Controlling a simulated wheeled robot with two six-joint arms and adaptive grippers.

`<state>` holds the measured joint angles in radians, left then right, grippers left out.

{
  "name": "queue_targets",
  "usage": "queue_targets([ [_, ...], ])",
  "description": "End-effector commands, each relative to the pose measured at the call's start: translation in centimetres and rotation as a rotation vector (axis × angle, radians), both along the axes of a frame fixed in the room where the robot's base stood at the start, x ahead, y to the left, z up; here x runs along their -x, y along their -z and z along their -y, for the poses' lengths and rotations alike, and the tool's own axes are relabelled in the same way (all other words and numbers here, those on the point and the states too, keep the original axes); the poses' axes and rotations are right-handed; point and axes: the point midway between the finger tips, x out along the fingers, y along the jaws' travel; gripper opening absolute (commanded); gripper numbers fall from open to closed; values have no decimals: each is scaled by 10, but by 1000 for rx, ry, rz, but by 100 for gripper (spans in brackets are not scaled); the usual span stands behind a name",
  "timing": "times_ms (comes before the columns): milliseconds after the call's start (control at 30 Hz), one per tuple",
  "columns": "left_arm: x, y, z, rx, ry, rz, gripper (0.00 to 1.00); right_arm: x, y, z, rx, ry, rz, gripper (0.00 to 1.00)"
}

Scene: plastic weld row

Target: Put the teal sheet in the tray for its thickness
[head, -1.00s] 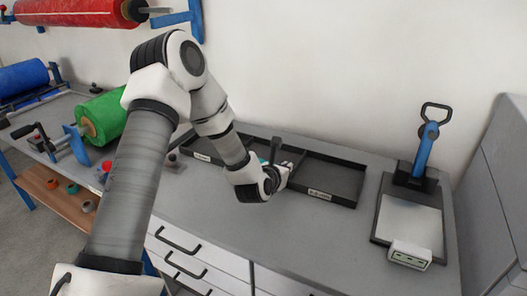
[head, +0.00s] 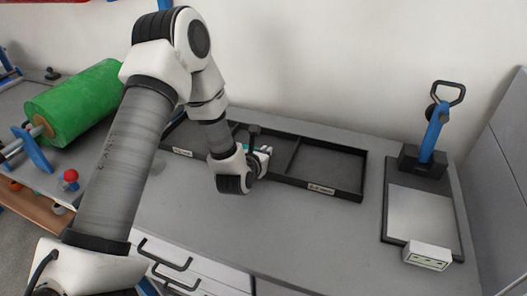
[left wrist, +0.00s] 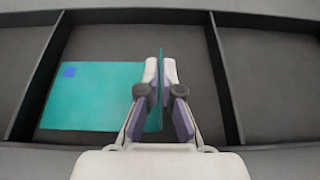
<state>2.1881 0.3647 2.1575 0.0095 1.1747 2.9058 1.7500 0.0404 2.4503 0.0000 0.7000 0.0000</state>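The teal sheet (left wrist: 95,100) shows in the left wrist view, with a small blue square near its far left corner. It appears to lie in or just over the middle compartment of the black tray (left wrist: 35,85). A thin teal upright strip stands between the fingertips of my left gripper (left wrist: 161,75), at the sheet's right side. I cannot tell whether the fingers press on it. In the head view my left gripper (head: 263,153) is low over the tray (head: 367,175), and only a bit of teal shows behind the arm. My right gripper is not in view.
Dividers split the tray, and labels (head: 321,189) sit on its front rim. A flat plate device with a blue lever (head: 433,130) stands at the right, with a small white display box (head: 427,255). A green roll (head: 75,103) is at the left. The bench front is clear.

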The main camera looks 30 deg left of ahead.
Motion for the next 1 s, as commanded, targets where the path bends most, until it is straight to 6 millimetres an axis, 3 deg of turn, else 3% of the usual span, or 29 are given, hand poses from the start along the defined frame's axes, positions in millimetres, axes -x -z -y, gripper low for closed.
queue_targets([
  [133, 0, 5, 0, 0, -1, 1, 0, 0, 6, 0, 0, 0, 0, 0],
  [200, 0, 3, 0, -1, -1, 1, 28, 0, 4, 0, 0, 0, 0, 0],
  [233, 0, 3, 0, -1, -1, 1, 31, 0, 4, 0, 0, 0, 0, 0],
  [600, -1, -5, 0, 0, 0, 2, 31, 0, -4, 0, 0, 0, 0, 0],
  [767, 26, -11, 6, 3, -1, 1, 31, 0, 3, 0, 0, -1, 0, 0],
  [967, 80, -33, 18, 3, 0, 2, 31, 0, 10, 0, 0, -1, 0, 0],
  [1000, 87, -44, 20, -1, -1, -2, 31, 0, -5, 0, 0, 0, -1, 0],
])
